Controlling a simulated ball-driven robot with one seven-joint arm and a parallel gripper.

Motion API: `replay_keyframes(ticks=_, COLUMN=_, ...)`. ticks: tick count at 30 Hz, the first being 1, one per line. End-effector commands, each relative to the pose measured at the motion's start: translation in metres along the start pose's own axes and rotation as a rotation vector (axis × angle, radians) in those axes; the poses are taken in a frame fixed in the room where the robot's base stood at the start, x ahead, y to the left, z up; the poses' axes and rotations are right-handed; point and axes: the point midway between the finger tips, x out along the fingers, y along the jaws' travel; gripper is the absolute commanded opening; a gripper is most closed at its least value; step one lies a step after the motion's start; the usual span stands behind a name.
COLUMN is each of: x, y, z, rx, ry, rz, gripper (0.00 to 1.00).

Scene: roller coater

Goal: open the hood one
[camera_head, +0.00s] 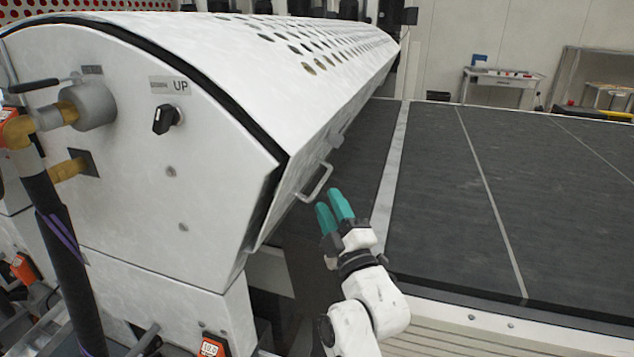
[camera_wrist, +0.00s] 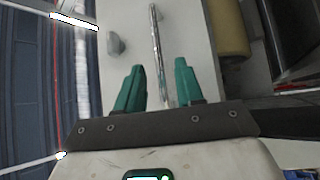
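The hood (camera_head: 270,75) is a long white curved cover with rows of round holes, and it is down over the machine. A metal bar handle (camera_head: 318,183) sticks out from its lower front edge. My gripper (camera_head: 334,212), with two teal fingers, is just below and to the right of the handle, apart from it in the head view. In the wrist view, my gripper (camera_wrist: 160,88) has its fingers spread with a gap between them. The handle (camera_wrist: 157,45) shows there as a thin bar ahead, roughly in line with the gap. Nothing is held.
The white side panel (camera_head: 150,170) carries a black knob (camera_head: 166,119) marked UP. A dark conveyor bed (camera_head: 500,190) stretches to the right of the hood. Hoses and a post stand at the left. A white table (camera_head: 500,78) stands far back.

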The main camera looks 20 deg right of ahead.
Motion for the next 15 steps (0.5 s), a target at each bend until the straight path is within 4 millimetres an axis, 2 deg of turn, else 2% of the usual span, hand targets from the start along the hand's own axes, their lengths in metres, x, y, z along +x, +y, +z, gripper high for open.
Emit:
replay_keyframes(ticks=1, x=0.011, y=0.003, z=0.000, rx=0.000, ry=0.000, rz=0.003, gripper=0.37)
replay_keyframes(ticks=6, x=0.040, y=0.003, z=0.000, rx=0.000, ry=0.000, rz=0.002, gripper=0.37)
replay_keyframes(ticks=10, x=0.054, y=0.001, z=-0.001, rx=0.001, ry=0.001, rz=-0.001, gripper=0.37)
replay_keyframes(ticks=15, x=0.062, y=0.000, z=0.000, rx=0.000, ry=0.000, rz=-0.001, gripper=0.37)
